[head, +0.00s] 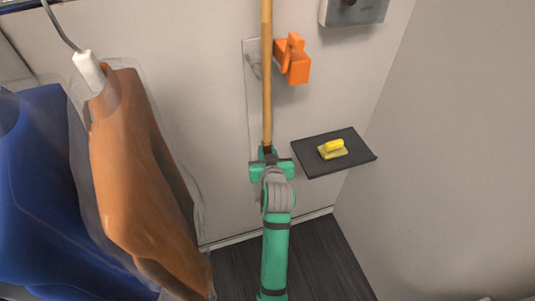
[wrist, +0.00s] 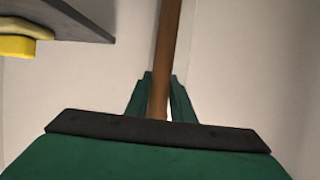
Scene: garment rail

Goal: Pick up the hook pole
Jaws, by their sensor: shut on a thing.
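The hook pole (head: 267,75) is a long wooden rod standing nearly upright in the head view, running up out of the top of the picture. My green gripper (head: 268,153) is shut on its lower part. In the wrist view the brown pole (wrist: 167,55) passes between the two green fingers (wrist: 160,95) of my gripper. The pole's top end and hook are out of view, and my gripper hides its lower end.
An orange bracket (head: 294,62) is on the wall right of the pole. A dark shelf (head: 356,153) holds a yellow brush-like object (head: 332,149). A grey box (head: 355,10) is higher up. An orange garment (head: 135,165) and a blue garment (head: 45,190) hang at left.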

